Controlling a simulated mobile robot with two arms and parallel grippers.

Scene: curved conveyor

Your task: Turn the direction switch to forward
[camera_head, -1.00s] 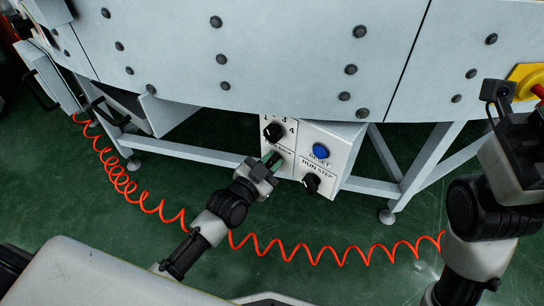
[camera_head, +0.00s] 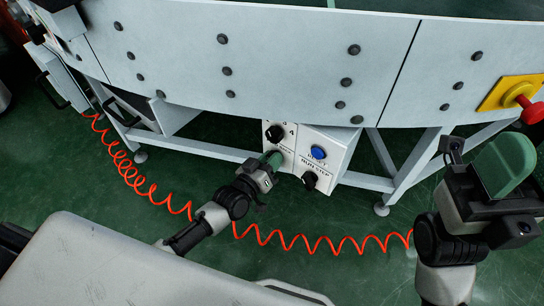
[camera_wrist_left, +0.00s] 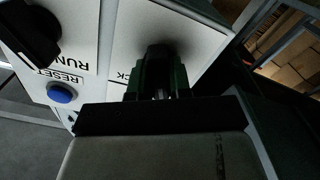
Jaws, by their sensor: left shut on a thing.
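The white control panel (camera_head: 333,140) hangs under the conveyor's front skirt. Its lower left switch, the direction switch (camera_wrist_left: 160,51), is a dark knob mostly hidden by my left gripper; part of a label ending in "CK" shows beside it in the left wrist view. My left gripper (camera_head: 274,158) has green fingers, also seen in the left wrist view (camera_wrist_left: 161,75), and is shut on this knob at the panel face. The knob's pointing direction is hidden. My right gripper (camera_head: 512,165) is away at the right with green fingers; its gap does not show.
A numbered black knob (camera_head: 274,133), a blue reset button (camera_head: 318,152) and a run/step knob (camera_head: 310,180) sit close around the left gripper. A red emergency button (camera_head: 530,108) is at the right. An orange coiled cable (camera_head: 270,237) crosses the green floor.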

